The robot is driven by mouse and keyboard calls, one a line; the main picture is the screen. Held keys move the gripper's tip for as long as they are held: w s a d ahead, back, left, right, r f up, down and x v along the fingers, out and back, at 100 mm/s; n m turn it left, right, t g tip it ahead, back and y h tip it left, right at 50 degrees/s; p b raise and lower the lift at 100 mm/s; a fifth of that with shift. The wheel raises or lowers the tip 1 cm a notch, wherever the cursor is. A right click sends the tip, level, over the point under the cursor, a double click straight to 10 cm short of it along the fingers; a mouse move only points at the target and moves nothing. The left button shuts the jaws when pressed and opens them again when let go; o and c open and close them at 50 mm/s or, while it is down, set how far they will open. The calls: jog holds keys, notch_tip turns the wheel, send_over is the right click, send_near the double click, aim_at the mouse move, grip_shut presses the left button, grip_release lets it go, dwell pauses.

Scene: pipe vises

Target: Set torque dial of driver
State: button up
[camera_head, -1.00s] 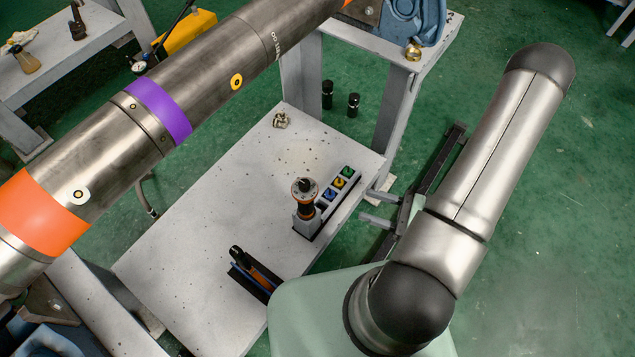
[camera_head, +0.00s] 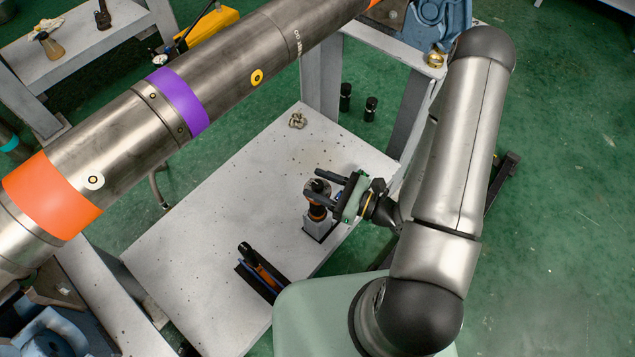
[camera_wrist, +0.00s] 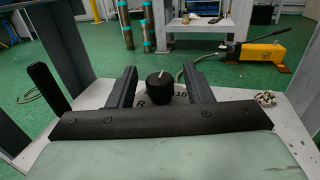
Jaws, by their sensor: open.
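The driver (camera_head: 317,212) stands upright in a grey holder on the white bench, with an orange band below its top. In the wrist view its black dial knob (camera_wrist: 160,88) has a pale pointer line, and a light plate with "R" and "16" shows beside it. My gripper (camera_head: 314,184) is open and level at the driver's top. In the wrist view my gripper (camera_wrist: 158,72) has one finger on each side of the knob, with visible gaps and nothing held.
A second black and orange tool (camera_head: 262,270) lies in a rack on the white bench (camera_head: 215,225). A small metal fitting (camera_head: 298,120) sits at the bench's far end. A large banded pipe (camera_head: 140,125) crosses overhead at left. The bench's middle is clear.

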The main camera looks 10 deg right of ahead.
jog(key=shift+w+a, duration=0.2)
jog(key=shift+a, duration=0.2)
jog(key=c, duration=1)
jog(key=shift+n+g+y, duration=0.3)
jog(key=shift+g, duration=0.1)
